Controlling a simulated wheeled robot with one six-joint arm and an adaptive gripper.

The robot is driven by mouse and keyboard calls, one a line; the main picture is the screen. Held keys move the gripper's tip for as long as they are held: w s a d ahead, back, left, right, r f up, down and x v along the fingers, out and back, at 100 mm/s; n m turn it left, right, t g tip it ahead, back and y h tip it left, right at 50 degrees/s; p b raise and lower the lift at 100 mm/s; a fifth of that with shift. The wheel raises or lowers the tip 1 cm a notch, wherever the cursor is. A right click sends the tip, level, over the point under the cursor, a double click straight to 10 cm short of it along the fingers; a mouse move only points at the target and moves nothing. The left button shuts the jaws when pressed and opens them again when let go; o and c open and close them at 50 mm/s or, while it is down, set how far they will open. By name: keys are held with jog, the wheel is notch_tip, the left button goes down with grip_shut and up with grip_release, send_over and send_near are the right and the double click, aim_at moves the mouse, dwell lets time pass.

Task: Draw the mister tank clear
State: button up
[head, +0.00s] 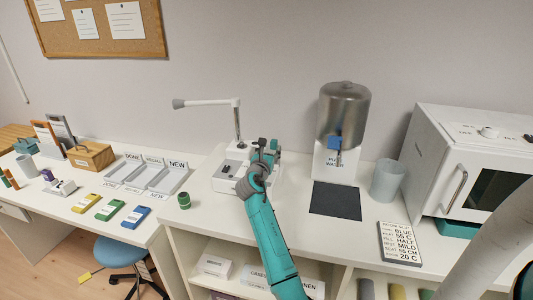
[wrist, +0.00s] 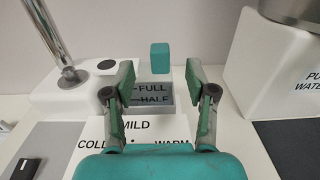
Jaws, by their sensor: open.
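The mister is a white unit (head: 228,178) on the counter with a post and a bent white arm; its base also shows in the wrist view (wrist: 80,98). The grey mister tank (wrist: 155,88), marked FULL and HALF, sits at the back of the unit. A teal block (wrist: 160,56) shows just above the tank; whether they join is unclear. My gripper (wrist: 160,78) is open and empty, its fingers left and right of the tank and block as seen from the wrist. In the head view my gripper (head: 265,150) is over the unit and hides part of it.
A metal water dispenser (head: 343,120) on a white stand, with a dark mat (head: 336,200) in front, is to the right. Further right are a grey cup (head: 388,180), a settings card (head: 399,243) and a white oven-like cabinet (head: 460,150). A green jar (head: 184,200) stands left.

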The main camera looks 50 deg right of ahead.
aim_at(273, 142)
jog(key=x, duration=0.7)
jog(key=shift+w+d, duration=0.15)
jog(key=shift+d, duration=0.15)
grip_shut()
